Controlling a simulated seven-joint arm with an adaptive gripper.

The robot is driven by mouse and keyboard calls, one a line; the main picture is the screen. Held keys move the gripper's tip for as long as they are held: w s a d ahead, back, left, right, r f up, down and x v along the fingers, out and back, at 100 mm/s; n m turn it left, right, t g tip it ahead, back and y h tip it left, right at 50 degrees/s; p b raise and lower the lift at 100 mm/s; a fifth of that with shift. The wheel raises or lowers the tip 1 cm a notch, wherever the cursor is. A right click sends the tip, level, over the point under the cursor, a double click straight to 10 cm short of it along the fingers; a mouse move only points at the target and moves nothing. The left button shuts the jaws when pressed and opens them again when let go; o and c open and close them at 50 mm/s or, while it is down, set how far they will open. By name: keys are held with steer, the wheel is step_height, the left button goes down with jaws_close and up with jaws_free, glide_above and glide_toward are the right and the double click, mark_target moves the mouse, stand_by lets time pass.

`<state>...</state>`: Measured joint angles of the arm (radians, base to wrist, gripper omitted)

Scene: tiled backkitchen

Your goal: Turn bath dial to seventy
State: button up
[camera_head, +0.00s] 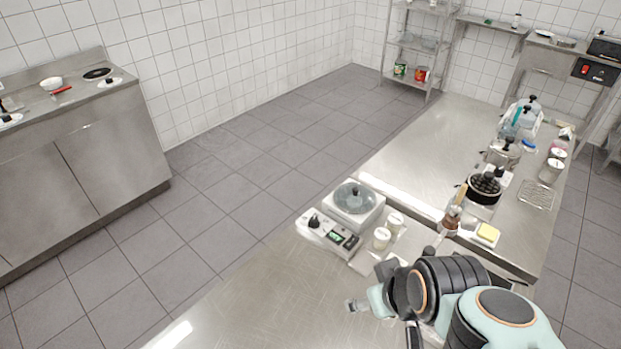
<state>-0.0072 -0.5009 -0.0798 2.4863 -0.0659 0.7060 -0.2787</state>
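The bath (355,203) is a white, box-like unit with a round glass lid, standing on the near part of the steel counter. A pale control panel (325,232) lies along its near side. A black dial (314,221) stands at the panel's left end. A small green-lit display (335,237) is to its right; its reading and the dial's marks are too small to read. My gripper (354,304) is low over the counter, nearer the camera and to the right of the dial, apart from it. Its fingers are small and partly hidden, so their opening is unclear.
Two small pale jars (382,238) stand right of the bath. A brown holder with utensils (450,220), a yellow sponge on a dish (487,234) and a black pot (484,188) stand farther right. The counter left of my gripper is clear.

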steer(key=w+d+r+n+t+h, duration=0.4)
steer(key=w+d+r+t+h, duration=0.25)
steer(key=w+d, duration=0.6)
steer(key=w+d+r+n+t+h, duration=0.3)
steer(key=w+d+r+t+h, duration=0.3)
steer(key=w+d, duration=0.6)
steer(key=n+g+y, duration=0.3)
steer(key=n+y, duration=1.7)
steer(key=n, duration=1.2)
glide_above(316, 221)
steer(key=s+d, duration=0.2)
steer(key=d, duration=0.6)
step_height(316, 221, down, 24)
steer(key=a+f+g, duration=0.1)
steer(key=f, duration=0.2)
steer(key=s+a+f+n+g, duration=0.1)
steer(key=f+g, duration=0.1)
steer(key=f, duration=0.2)
steer(key=s+a+f+n+g, duration=0.1)
steer(key=a+f, duration=0.1)
steer(key=f, duration=0.2)
steer(key=shift+s+f+g+y, duration=0.2)
steer(key=shift+f+g+y, duration=0.05)
steer(key=shift+y, duration=0.1)
steer(key=x, duration=0.5)
steer(key=shift+w+a+f, duration=0.2)
steer(key=shift+w, duration=0.05)
steer(key=shift+w+a+f, duration=0.1)
steer(key=shift+w+a, duration=0.1)
steer(key=shift+w, duration=0.05)
